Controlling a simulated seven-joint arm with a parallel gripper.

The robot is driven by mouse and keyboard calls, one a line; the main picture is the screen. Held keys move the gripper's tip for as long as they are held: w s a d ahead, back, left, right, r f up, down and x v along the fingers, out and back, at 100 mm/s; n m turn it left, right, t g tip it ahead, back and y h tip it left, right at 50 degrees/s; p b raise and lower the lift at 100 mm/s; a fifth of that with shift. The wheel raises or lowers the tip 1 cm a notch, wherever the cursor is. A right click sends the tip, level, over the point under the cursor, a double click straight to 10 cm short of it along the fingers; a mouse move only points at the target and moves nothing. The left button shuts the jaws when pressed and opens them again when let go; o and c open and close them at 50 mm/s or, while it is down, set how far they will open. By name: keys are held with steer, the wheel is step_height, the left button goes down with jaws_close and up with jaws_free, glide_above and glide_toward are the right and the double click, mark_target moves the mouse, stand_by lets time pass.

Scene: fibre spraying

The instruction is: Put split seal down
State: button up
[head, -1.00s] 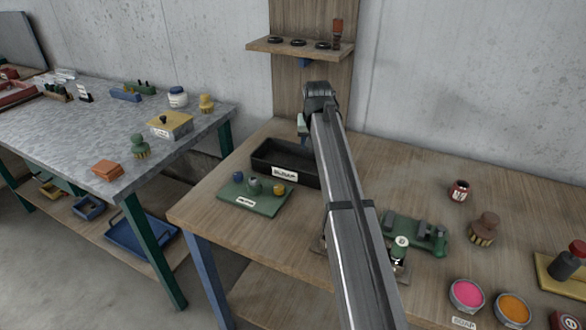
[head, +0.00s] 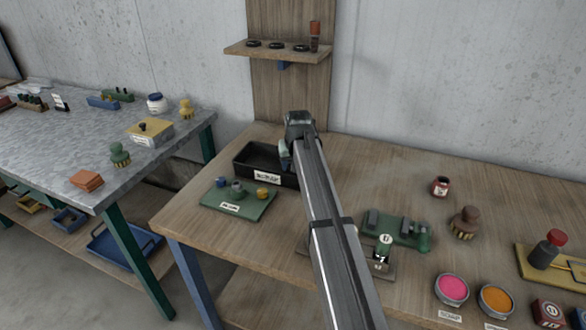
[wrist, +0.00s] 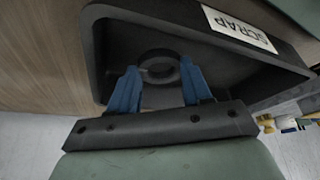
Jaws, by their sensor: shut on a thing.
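The dark split seal (wrist: 160,79) is a ring held between the blue fingers of my gripper (wrist: 160,67) in the wrist view. It is seen over the inside of the black scrap bin (wrist: 100,55); I cannot tell whether it touches the bin floor. In the head view my gripper (head: 286,157) is low at the right part of the scrap bin (head: 243,170), and my arm hides part of the bin. The seal is hidden in the head view.
A green mat (head: 240,207) with small parts lies in front of the bin. A shelf (head: 290,56) with three dark rings stands behind. A green fixture (head: 400,229) sits right of my arm. Paint pots (head: 452,289) are at the front right.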

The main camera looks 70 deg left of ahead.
steer(key=shift+f, duration=1)
steer(key=shift+f, duration=0.1)
steer(key=o, duration=1)
steer(key=v, duration=1.2)
steer(key=shift+d, duration=0.1)
